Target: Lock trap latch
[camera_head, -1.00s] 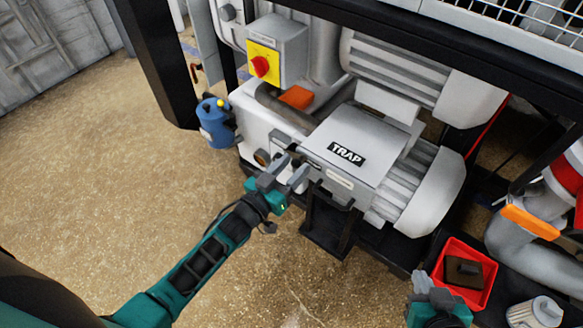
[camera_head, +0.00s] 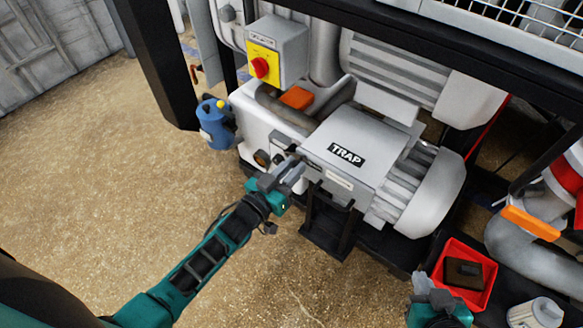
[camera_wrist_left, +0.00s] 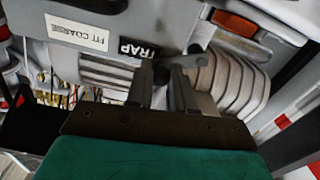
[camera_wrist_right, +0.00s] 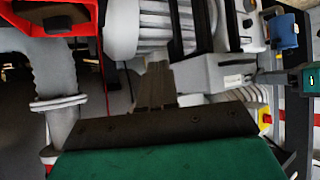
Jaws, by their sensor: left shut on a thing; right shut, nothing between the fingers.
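The grey box labelled TRAP (camera_head: 352,140) stands in the middle of the machine in the head view. My left gripper (camera_head: 291,168) is at its front left edge. In the left wrist view its two fingers (camera_wrist_left: 163,80) are shut on a small dark latch knob (camera_wrist_left: 161,72), partly hidden between them. A short grey latch lever (camera_wrist_left: 193,49) shows just above the fingers, beside the TRAP label. My right gripper (camera_head: 422,280) is low at the right, near the red tray. Its fingers (camera_wrist_right: 156,75) are shut and empty in the right wrist view.
A red tray (camera_head: 448,293) with a dark block (camera_head: 463,270) is at the lower right, beside a white ribbed cylinder (camera_head: 536,312). A blue canister (camera_head: 214,125) stands left of the machine. The floor (camera_head: 120,170) at the left is clear.

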